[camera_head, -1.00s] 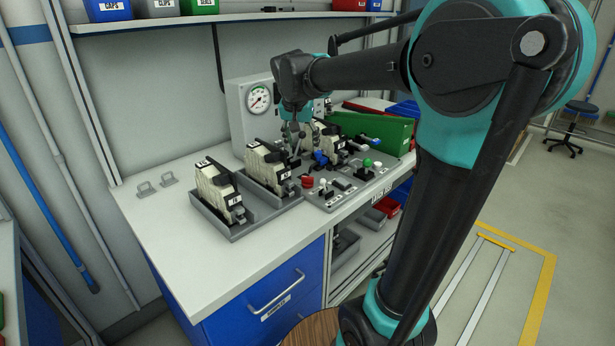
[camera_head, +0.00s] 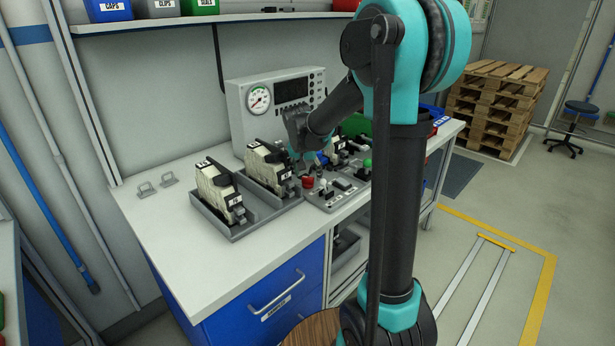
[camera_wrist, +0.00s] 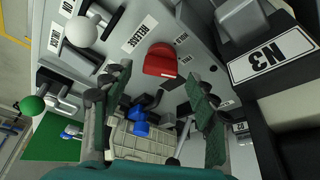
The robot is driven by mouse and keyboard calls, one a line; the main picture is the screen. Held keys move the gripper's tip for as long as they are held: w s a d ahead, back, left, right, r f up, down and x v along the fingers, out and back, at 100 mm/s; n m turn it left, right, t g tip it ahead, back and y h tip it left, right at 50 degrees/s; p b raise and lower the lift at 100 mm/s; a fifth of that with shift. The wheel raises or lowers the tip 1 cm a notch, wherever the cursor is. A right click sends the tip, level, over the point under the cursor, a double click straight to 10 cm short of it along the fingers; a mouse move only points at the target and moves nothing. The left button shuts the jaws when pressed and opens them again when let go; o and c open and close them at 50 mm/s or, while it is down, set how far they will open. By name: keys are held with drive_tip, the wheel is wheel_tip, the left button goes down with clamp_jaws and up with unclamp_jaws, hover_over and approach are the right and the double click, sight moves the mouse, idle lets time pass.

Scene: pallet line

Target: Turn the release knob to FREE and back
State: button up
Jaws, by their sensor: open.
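The red release knob (camera_wrist: 160,60) sits on a grey control panel (camera_wrist: 130,70), beside a white RELEASE label (camera_wrist: 139,34). In the head view the red knob (camera_head: 307,182) is near the panel's front left. My gripper (camera_wrist: 158,78) is open, one finger to each side of the knob's lower edge in the wrist view. Nothing is between the fingers' pads that I can see held; whether they touch the knob I cannot tell. In the head view my gripper (camera_head: 308,160) is just above and behind the knob, partly hidden by my arm.
A white ball-topped lever (camera_wrist: 81,31) and a green knob (camera_wrist: 32,104) stand near the release knob. Blocks in grey trays (camera_head: 235,236) stand to its left. A gauge box (camera_head: 236,112) is behind. The bench's front left (camera_head: 180,250) is clear.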

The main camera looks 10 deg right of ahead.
drive_tip(key=shift+x, duration=0.8)
drive_tip(key=shift+c, duration=0.2)
drive_tip(key=c, duration=1.1)
drive_tip(key=shift+n, duration=0.3)
drive_tip(key=n+y, duration=0.1)
drive_tip(key=n, duration=0.1)
drive_tip(key=n+y, duration=0.1)
drive_tip(key=n, duration=0.2)
drive_tip(key=shift+d, duration=0.25)
drive_tip(key=n+y, duration=0.1)
drive_tip(key=n, duration=0.2)
drive_tip(key=n+y, duration=0.1)
drive_tip(key=n, duration=0.2)
drive_tip(key=shift+d+g, duration=0.1)
drive_tip(key=shift+g, duration=0.2)
drive_tip(key=shift+n+y, duration=0.3)
